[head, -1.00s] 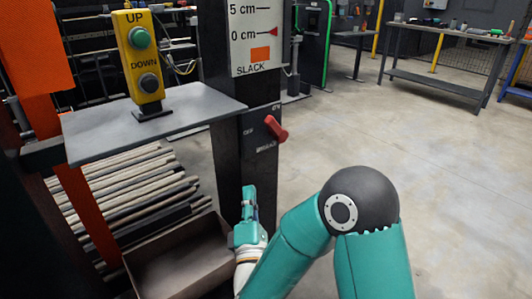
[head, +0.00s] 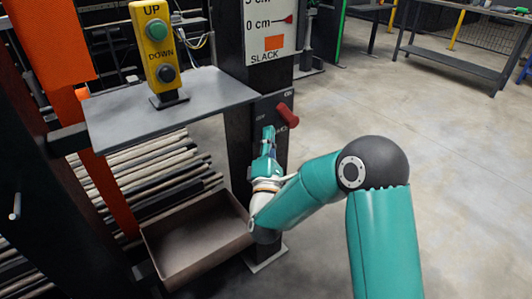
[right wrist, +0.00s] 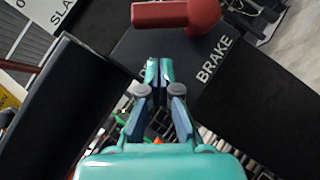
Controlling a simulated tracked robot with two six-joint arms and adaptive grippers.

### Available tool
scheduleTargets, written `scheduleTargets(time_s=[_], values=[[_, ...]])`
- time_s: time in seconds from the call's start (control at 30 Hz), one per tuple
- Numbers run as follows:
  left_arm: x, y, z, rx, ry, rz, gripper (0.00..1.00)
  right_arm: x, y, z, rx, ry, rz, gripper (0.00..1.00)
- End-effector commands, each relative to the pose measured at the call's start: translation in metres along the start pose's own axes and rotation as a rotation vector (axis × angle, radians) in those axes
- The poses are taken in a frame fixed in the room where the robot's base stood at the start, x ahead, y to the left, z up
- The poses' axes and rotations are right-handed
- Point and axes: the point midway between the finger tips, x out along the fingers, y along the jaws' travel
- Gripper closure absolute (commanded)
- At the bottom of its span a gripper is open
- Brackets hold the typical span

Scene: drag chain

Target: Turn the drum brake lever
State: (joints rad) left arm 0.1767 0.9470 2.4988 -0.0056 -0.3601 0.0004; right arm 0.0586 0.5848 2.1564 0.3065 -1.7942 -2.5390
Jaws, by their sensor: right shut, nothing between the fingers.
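The red drum brake lever (head: 287,115) is on the dark post (head: 238,140), below the slack scale. In the right wrist view the lever (right wrist: 175,15) lies across the top, beyond my fingertips, and the word BRAKE shows on its plate (right wrist: 213,60). My right gripper (head: 268,133) is just left of and slightly below the lever, pointing up. In the right wrist view its fingers (right wrist: 159,66) are closed together with nothing between them, and a gap shows between the tips and the lever. My left gripper is not in view.
A yellow UP/DOWN button box (head: 157,50) stands on a grey shelf (head: 170,108) left of the post. An open brown bin (head: 195,235) sits below the shelf, close to my right forearm. The floor to the right is clear, with a workbench (head: 460,60) at the back.

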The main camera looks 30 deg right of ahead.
Motion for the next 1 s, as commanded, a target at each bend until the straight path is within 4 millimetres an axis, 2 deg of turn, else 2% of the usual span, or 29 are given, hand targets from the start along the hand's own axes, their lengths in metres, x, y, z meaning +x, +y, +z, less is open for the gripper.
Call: scheduleTargets(time_s=[0.03, 0.1, 0.3, 0.7, 1.0], values=[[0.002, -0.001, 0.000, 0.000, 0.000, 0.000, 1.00, 0.006, -0.001, 0.010, -0.001, -0.007, -0.001, 1.00], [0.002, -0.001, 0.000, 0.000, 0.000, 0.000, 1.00, 0.012, 0.000, 0.016, -0.001, -0.005, 0.000, 1.00], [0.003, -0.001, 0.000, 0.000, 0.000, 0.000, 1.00, 0.021, 0.000, 0.025, -0.001, -0.004, -0.001, 1.00], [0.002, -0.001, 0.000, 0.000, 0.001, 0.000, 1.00, 0.021, 0.001, 0.025, 0.001, -0.002, -0.003, 1.00], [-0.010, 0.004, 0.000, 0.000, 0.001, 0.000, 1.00, 0.024, 0.009, 0.017, 0.079, 0.015, -0.066, 1.00]])
